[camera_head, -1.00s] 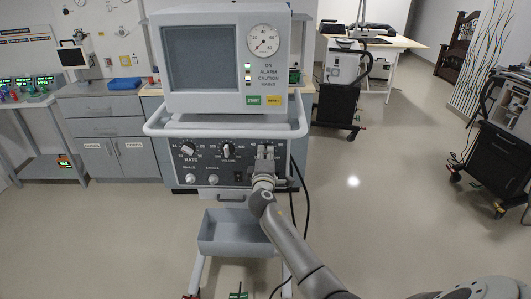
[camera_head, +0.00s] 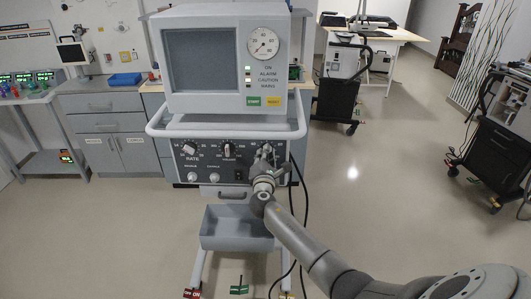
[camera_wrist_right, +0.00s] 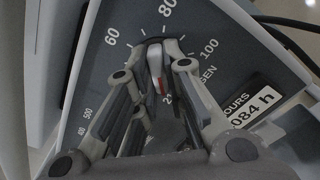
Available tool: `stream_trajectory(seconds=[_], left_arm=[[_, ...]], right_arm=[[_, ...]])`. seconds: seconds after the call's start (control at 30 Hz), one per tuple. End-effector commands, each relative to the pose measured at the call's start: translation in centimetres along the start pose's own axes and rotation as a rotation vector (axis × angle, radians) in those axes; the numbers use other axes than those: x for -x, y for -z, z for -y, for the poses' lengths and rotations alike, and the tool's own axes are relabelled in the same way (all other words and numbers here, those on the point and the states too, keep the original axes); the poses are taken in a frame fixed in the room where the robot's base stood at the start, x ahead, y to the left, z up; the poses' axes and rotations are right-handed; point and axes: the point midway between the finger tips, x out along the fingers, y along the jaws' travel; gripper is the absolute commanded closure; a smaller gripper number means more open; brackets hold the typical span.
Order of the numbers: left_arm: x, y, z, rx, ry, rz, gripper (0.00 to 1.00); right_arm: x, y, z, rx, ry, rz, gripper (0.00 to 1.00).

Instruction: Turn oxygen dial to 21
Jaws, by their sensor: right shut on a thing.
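The oxygen dial (camera_wrist_right: 157,62) shows in the right wrist view as a pale knob with a red mark, with 60, 80 and 100 printed around it. The red mark points towards a partly hidden number beginning with 2; the exact reading is unclear. My right gripper (camera_head: 264,158) is at the right end of the ventilator's dark control panel (camera_head: 208,174), tilted, and hides the dial in the head view. Its fingers are shut on the dial, one on each side, in the right wrist view (camera_wrist_right: 153,75). My left gripper is out of view.
The rate knob (camera_head: 189,148) and volume knob (camera_head: 227,148) sit left of my gripper. A white rail (camera_head: 163,131) runs around the shelf above the panel. A grey bin (camera_head: 225,235) hangs below. Black cables (camera_head: 303,215) hang at the right.

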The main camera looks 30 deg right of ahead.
Motion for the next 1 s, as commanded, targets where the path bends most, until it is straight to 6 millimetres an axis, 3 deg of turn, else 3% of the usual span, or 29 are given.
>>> stream_trajectory(seconds=[0.67, 0.7, 0.83, 1.0], left_arm=[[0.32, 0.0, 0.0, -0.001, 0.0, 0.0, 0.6], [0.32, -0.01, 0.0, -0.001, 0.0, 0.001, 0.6], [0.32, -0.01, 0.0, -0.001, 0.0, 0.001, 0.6], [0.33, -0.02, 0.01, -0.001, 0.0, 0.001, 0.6]], right_arm=[[0.06, 0.16, 0.17, 0.065, 0.001, -0.003, 1.0], [0.06, 0.16, 0.17, 0.065, 0.001, -0.003, 0.85], [0.05, 0.13, 0.14, 0.064, 0.001, -0.002, 0.68], [0.02, 0.07, 0.1, 0.062, 0.001, -0.001, 0.67]])
